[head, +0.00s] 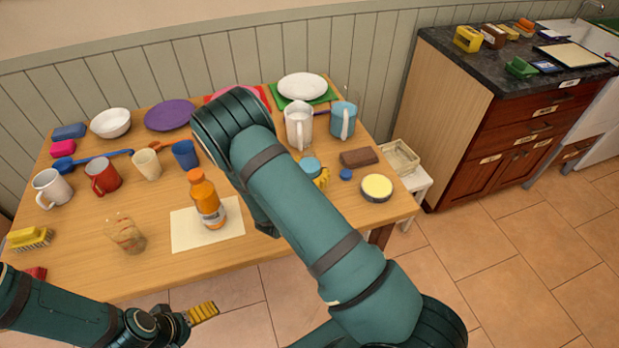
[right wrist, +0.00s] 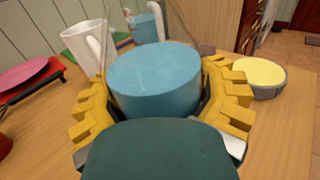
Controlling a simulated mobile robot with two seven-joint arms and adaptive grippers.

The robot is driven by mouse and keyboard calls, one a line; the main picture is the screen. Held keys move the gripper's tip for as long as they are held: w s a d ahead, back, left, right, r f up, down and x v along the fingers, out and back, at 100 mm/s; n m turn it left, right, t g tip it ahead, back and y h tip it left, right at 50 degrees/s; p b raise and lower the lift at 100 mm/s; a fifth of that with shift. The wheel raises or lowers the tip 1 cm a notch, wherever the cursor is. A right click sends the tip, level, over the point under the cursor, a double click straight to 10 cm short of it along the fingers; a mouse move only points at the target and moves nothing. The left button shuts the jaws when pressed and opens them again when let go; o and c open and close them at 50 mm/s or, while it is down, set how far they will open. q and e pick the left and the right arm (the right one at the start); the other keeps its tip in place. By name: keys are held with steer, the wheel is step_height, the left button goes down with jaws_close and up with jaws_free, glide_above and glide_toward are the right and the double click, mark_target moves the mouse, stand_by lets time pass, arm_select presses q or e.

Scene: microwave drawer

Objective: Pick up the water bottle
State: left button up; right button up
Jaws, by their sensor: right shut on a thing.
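A blue round-topped object (right wrist: 153,82), which looks like the water bottle, stands between the yellow fingers of my right gripper (right wrist: 160,108). The fingers touch it on both sides, and the gripper is shut on it. In the head view its blue top (head: 310,165) shows beside my forearm; most of its body is hidden. I cannot tell whether it is lifted off the table. My left gripper (head: 203,312) is low at the left, off the table's front edge; only some yellow finger pads show.
A white pitcher (head: 299,128) and a blue pitcher (head: 343,120) stand behind the held object. A brown block (head: 359,158), a blue ball (head: 346,175) and a yellow-topped tin (head: 377,187) lie to its right. An orange bottle (head: 206,200) stands on a paper sheet (head: 184,238).

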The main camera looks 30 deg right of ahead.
step_height(320, 180, up, 10)
steer(key=shift+r+p, duration=0.1)
steer(key=shift+p, duration=1.1)
stand_by(0.8)
